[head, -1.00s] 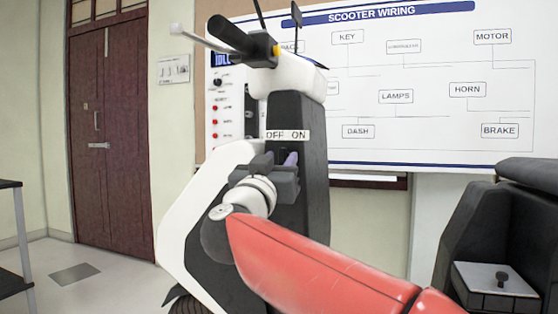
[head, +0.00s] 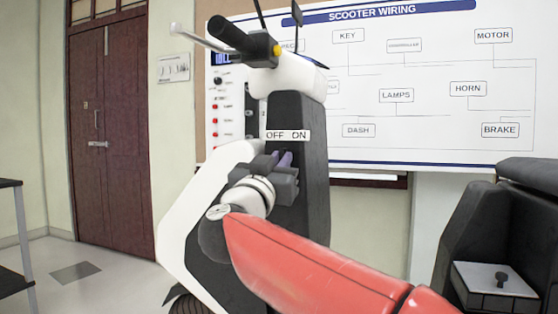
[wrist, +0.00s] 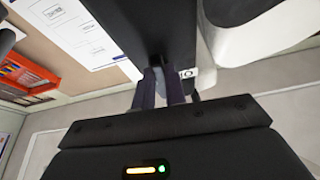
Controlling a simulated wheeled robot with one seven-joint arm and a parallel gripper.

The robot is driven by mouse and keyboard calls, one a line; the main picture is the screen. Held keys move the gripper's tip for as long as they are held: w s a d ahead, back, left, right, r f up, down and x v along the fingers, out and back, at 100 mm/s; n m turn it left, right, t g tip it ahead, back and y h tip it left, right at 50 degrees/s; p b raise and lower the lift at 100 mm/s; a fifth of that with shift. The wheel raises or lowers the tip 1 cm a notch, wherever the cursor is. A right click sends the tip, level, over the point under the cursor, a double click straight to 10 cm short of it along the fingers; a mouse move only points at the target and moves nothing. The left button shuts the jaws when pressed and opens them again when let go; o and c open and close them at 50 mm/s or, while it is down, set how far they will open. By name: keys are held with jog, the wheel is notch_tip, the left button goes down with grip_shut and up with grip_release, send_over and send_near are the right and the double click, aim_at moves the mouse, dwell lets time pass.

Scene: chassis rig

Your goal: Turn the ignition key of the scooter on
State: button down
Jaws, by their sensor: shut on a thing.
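The scooter (head: 315,170) stands ahead in the head view, with white outer panels and a dark inner panel. A white label (head: 288,136) reading OFF and ON is on the dark panel, OFF left and ON right. My gripper (head: 282,158) is at the dark panel just below the label, turned at a tilt. In the wrist view its two fingers (wrist: 164,84) are close together and reach to the scooter's dark part. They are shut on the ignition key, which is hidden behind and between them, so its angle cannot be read.
The handlebar (head: 245,42) is above my gripper. The scooter's dark seat part (head: 470,220) is at the right. A wiring board (head: 430,100) hangs behind, and a dark rack (head: 12,240) stands at the left edge. The floor on the left is clear.

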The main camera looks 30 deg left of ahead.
jog(key=m+h+p, duration=0.1)
jog(key=m+h, duration=0.1)
jog(key=m, duration=0.2)
jog(key=m+h+p, duration=0.2)
jog(key=m, duration=0.2)
jog(key=shift+a+r+g, duration=0.15)
jog(key=shift+g, duration=0.25)
jog(key=m+g+h+p, duration=0.1)
jog(key=m, duration=0.2)
jog(key=m+g+h+p, duration=0.1)
jog(key=m, duration=0.3)
jog(key=shift+h+p, duration=0.3)
jog(key=shift+p, duration=0.1)
jog(key=c, duration=1.4)
grip_release()
jog(key=shift+c, duration=0.2)
jog(key=v, duration=0.8)
jog(key=shift+b, duration=0.4)
jog(key=shift+w, duration=0.15)
